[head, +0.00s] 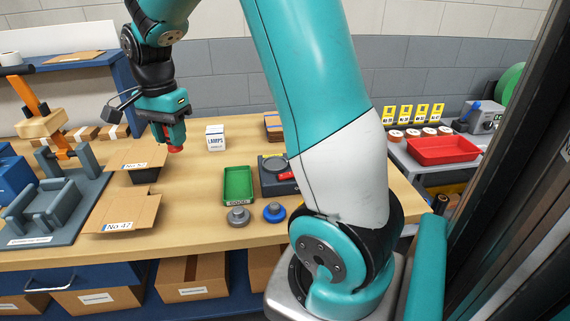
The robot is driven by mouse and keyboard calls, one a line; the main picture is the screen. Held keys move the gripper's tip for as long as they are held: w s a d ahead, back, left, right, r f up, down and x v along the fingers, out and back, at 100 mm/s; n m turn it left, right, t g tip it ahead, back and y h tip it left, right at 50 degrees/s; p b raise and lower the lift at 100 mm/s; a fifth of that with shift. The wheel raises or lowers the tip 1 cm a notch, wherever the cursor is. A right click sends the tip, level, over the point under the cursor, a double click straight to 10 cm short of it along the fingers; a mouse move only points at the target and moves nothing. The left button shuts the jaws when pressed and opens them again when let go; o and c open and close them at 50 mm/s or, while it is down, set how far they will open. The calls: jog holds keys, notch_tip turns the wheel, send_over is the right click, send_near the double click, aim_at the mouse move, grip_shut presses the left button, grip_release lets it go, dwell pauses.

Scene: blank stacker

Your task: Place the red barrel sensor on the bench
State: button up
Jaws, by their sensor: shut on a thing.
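My gripper (172,140) is in the upper left of the head view, pointing down above the bench (185,215). It is shut on the red barrel sensor (175,149), a small red piece showing at its fingertips. The sensor is held in the air above the wooden bench top, left of the white LAMPS box. Most of the sensor is hidden by the fingers.
A green tray (239,200), a grey round part (238,216) and a blue one (274,212) lie mid-bench. The LAMPS box (215,137) stands behind. An open carton (122,212) and a grey fixture (55,205) are at left. Bare wood lies left of the green tray.

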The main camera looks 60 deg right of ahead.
aim_at(194, 217)
jog(key=shift+s+b, duration=0.1)
jog(key=shift+b, duration=0.6)
notch_tip(194, 217, down, 20)
jog(key=shift+p, duration=0.5)
jog(key=shift+f, duration=0.1)
jog(key=o, duration=1)
